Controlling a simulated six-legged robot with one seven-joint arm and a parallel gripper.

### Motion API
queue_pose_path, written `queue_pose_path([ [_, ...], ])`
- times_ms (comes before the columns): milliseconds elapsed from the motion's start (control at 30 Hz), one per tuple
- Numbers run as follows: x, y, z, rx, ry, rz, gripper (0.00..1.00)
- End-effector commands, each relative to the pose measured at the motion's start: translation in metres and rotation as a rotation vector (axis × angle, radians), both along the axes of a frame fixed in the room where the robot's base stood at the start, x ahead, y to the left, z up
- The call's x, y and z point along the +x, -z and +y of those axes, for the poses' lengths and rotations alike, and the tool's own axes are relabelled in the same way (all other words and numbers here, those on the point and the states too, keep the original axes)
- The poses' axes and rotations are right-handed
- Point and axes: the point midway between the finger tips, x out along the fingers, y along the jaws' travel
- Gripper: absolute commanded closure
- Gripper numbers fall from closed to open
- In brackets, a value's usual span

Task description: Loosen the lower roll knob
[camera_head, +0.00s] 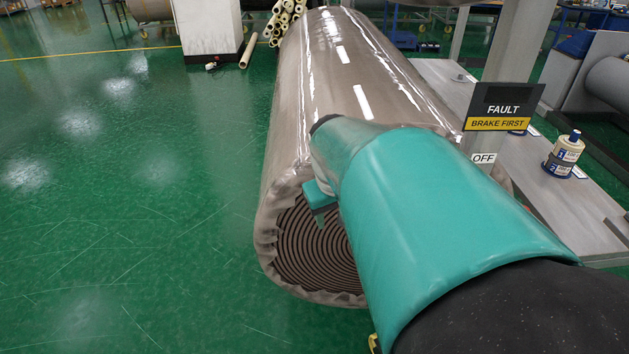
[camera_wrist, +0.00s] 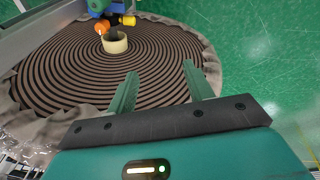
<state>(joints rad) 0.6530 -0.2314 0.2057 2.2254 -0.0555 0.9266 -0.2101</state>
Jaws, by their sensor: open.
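A large wrapped roll (camera_head: 310,110) lies lengthwise with its spiral end face (camera_wrist: 70,70) toward me. In the wrist view a pale core ring (camera_wrist: 115,42) sits at the spiral's centre. An orange knob-like part (camera_wrist: 101,28) and a yellow part with a black end (camera_wrist: 125,20) are beside it, joined to a blue body. I cannot tell which part is the lower roll knob. My gripper (camera_wrist: 160,75) is open and empty, its two fingers in front of the end face and apart from these parts. In the head view my gripper (camera_head: 318,207) is mostly hidden by my arm.
A post at the right carries a sign (camera_head: 503,107) reading FAULT, BRAKE FIRST, with an OFF label (camera_head: 484,158) below. A container (camera_head: 564,155) stands on a grey platform (camera_head: 520,160). Bundled tubes (camera_head: 285,20) lie behind. The green floor at left is clear.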

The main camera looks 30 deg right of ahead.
Motion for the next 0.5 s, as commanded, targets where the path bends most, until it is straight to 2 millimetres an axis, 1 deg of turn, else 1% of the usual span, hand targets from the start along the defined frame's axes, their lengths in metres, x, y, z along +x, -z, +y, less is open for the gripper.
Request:
queue_pose_path([
  [33,0.0,0.01,-0.023,0.014,0.031,0.029,0.48],
  [167,-0.003,0.032,-0.074,0.054,0.081,0.082,0.48],
  [300,-0.015,0.06,-0.129,0.112,0.133,0.121,0.48],
  [400,-0.028,0.078,-0.161,0.153,0.163,0.136,0.48],
  [500,-0.036,0.088,-0.18,0.179,0.179,0.139,0.48],
])
